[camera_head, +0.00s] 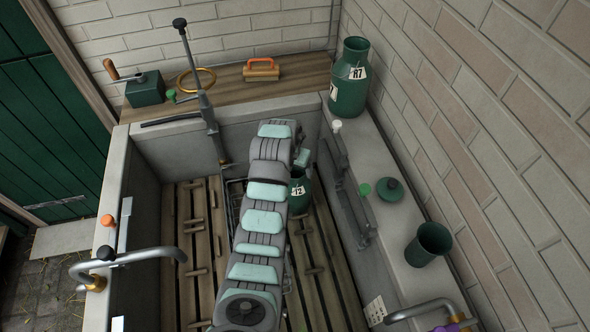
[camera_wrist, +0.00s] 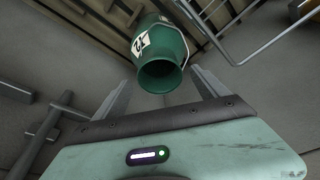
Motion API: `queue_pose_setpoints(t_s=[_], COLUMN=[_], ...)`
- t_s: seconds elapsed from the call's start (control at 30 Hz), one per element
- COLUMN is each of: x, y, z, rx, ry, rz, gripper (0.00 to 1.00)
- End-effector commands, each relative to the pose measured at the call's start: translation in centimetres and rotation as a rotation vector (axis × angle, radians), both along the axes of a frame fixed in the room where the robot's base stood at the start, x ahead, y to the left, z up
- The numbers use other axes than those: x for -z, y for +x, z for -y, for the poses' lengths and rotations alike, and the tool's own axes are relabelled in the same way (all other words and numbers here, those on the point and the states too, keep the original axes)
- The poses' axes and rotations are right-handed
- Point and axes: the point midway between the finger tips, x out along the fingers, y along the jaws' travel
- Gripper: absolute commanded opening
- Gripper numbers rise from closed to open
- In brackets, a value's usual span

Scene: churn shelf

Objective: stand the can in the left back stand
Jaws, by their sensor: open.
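A green can (camera_head: 298,197) with a white tag stands down in the stone trough, partly hidden by my arm. It also shows in the wrist view (camera_wrist: 162,50), its open mouth toward the camera. My gripper (camera_wrist: 162,88) is open, with one finger to each side of the can's mouth, and the can looks just beyond the fingertips. I cannot tell whether they touch. In the head view my gripper (camera_head: 303,158) is mostly hidden behind my arm, close to the can. Wooden slats with pegs (camera_head: 195,221) line the left of the trough; the left back stand is not clearly distinguishable.
A large green can tagged R7 (camera_head: 350,78) and an open green pot (camera_head: 428,244) stand on the right ledge, with a green lid (camera_head: 390,189). An upright lever (camera_head: 207,112) rises at the trough's back edge. A bent metal pipe (camera_head: 130,258) crosses the left wall.

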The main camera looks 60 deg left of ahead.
Motion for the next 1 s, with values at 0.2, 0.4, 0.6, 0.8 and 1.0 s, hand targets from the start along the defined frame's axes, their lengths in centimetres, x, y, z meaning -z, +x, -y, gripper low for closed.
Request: queue_pose_setpoints(t_s=[0.2,0.4,0.6,0.8,1.0], x=[-4.6,-7.3,-8.2,-8.2,-8.1], y=[-0.9,-1.4,-1.7,-1.7,-1.7], z=[0.6,1.3,1.5,1.5,1.5], rx=[-0.001,0.000,0.001,0.000,0.000], ry=[0.005,0.001,-0.001,-0.001,-0.001], rz=[0.002,0.001,0.000,0.000,0.000], gripper=[0.84,0.84,0.84,0.84,0.84])
